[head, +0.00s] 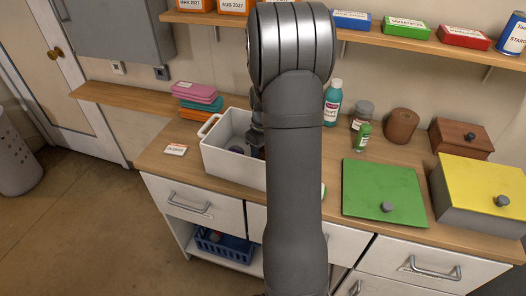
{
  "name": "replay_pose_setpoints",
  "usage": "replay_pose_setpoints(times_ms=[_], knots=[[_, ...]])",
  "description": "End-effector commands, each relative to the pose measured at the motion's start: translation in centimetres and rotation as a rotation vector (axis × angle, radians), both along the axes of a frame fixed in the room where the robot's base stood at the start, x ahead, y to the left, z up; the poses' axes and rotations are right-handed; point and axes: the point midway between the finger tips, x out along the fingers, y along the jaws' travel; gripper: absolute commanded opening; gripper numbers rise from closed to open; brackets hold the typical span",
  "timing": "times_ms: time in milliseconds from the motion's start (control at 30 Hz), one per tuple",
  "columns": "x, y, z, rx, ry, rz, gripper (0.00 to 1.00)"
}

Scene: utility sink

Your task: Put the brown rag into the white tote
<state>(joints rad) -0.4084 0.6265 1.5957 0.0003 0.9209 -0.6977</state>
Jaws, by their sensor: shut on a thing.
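The white tote (220,166) stands on the wooden counter left of the middle, open at the top, with a grey rounded item (237,150) inside. My gripper (258,150) shows only in part, as a dark shape at the tote's right side, over or inside its opening. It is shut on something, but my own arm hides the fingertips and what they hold. I cannot make out a brown rag for certain. A brown roll-like cylinder (402,126) stands on the counter to the right; I cannot tell if it is cloth.
Folded pink, teal and orange cloths (197,98) lie behind the tote. A teal bottle (333,103), a green bottle (363,136) and a grey-lidded jar (364,113) stand right of my arm. A green lid (384,190) and a yellow-topped box (484,192) occupy the right.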

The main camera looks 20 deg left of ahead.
Motion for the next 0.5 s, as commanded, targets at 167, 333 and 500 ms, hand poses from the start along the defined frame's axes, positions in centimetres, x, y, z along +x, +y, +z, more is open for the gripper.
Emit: replay_pose_setpoints(times_ms=[167,333,500], knots=[[0.04,0.02,-0.12,0.001,-0.002,0.0,0.33],[0.04,0.02,-0.39,0.0,-0.001,0.0,0.33],[0.05,0.02,-0.32,0.001,-0.002,0.0,0.78]])
